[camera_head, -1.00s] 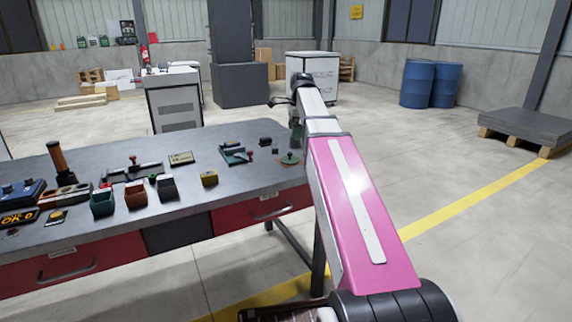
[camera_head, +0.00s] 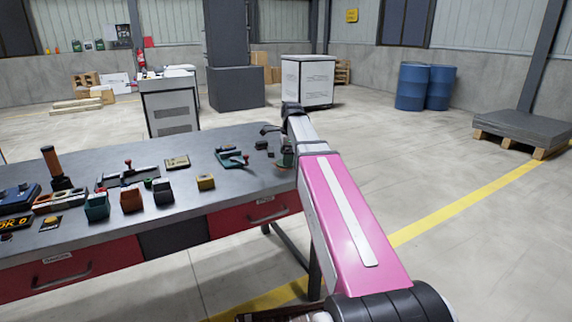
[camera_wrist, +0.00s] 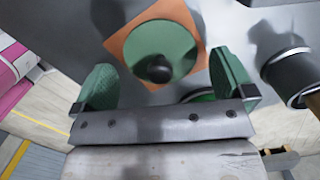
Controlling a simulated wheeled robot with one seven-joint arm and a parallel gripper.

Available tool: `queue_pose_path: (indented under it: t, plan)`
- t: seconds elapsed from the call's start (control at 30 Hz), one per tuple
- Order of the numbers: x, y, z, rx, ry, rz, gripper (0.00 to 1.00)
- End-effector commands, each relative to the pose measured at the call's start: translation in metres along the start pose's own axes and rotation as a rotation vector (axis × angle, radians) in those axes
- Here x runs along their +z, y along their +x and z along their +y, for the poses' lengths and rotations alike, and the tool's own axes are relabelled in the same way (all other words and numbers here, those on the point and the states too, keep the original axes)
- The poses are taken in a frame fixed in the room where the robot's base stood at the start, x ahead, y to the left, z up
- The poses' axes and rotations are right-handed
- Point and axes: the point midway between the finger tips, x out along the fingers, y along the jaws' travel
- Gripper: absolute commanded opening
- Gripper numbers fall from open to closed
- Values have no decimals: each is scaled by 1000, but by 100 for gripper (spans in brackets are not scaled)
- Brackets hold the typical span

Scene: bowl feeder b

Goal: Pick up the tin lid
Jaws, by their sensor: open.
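The tin lid (camera_wrist: 168,36) is a round green disc with a black knob. In the wrist view it lies on an orange square pad (camera_wrist: 127,46) on the grey bench top. My gripper (camera_wrist: 164,61) is open, with its two green finger pads apart on either side of the lid's near part and the knob between them. No contact with the lid is visible. In the head view my gripper (camera_head: 286,152) is over the right end of the bench. It hides most of the lid and pad there.
In the wrist view a dark round object (camera_wrist: 291,72) stands close right of the right finger, and a green round item (camera_wrist: 200,96) shows partly behind the gripper.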

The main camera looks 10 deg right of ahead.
Motion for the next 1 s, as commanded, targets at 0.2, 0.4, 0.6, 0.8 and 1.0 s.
queue_pose_path:
  t: [0.2, 0.4, 0.6, 0.8, 1.0]
  plan:
    - [0, 14, 0, 0, 0, 0, 100]
    - [0, 14, 0, 0, 0, 0, 84]
    - [0, 14, 0, 0, 0, 0, 58]
    - [0, 13, 0, 0, 0, 0, 57]
    - [1, 5, 0, 0, 0, 0, 57]
